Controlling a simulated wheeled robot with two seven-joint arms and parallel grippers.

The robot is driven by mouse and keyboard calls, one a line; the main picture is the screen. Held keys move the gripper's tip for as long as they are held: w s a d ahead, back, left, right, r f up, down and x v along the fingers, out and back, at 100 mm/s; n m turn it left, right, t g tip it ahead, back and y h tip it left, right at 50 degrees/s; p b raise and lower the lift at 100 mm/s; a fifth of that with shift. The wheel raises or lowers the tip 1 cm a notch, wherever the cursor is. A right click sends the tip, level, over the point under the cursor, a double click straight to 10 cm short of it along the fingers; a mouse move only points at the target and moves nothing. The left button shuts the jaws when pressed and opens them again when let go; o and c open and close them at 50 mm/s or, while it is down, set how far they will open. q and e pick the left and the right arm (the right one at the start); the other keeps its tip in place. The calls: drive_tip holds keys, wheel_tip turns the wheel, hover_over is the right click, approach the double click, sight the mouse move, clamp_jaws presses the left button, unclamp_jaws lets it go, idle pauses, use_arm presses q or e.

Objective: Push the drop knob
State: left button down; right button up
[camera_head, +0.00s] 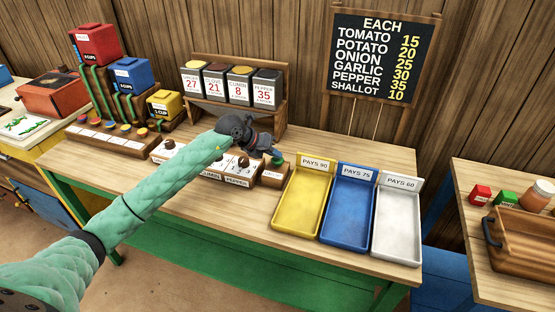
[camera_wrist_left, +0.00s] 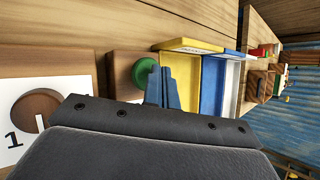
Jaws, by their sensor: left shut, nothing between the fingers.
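A round green knob (camera_head: 278,161) sits on a small wooden block (camera_head: 272,179) with a white label too small to read; it appears to be the drop knob. In the left wrist view the green knob (camera_wrist_left: 145,74) shows just left of my fingers, partly covered by them. My left gripper (camera_head: 276,153) is shut and empty, its fingertips close to the green knob. In the left wrist view its blue-grey fingers (camera_wrist_left: 162,86) lie together. I cannot tell whether they touch the knob. My right gripper is not in view.
A dial panel with a brown dial (camera_wrist_left: 37,109) is left of the knob block. The yellow tray (camera_head: 302,207), blue tray (camera_head: 348,211) and white tray (camera_head: 396,226) stand to the right. A rack (camera_head: 268,117) with labelled tins stands behind. Bare table lies behind the knob.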

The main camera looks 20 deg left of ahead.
sight(274, 160)
use_arm(q)
drive_tip(key=shift+f+b, duration=0.3)
drive_tip(key=shift+f, duration=0.25)
idle(0.5)
drive_tip(key=shift+r, duration=0.1)
drive_tip(key=shift+r+p, duration=0.45)
drive_tip(key=shift+r, duration=0.7)
drive_tip(key=shift+r+p, duration=0.95)
drive_tip(key=shift+r, duration=1.55)
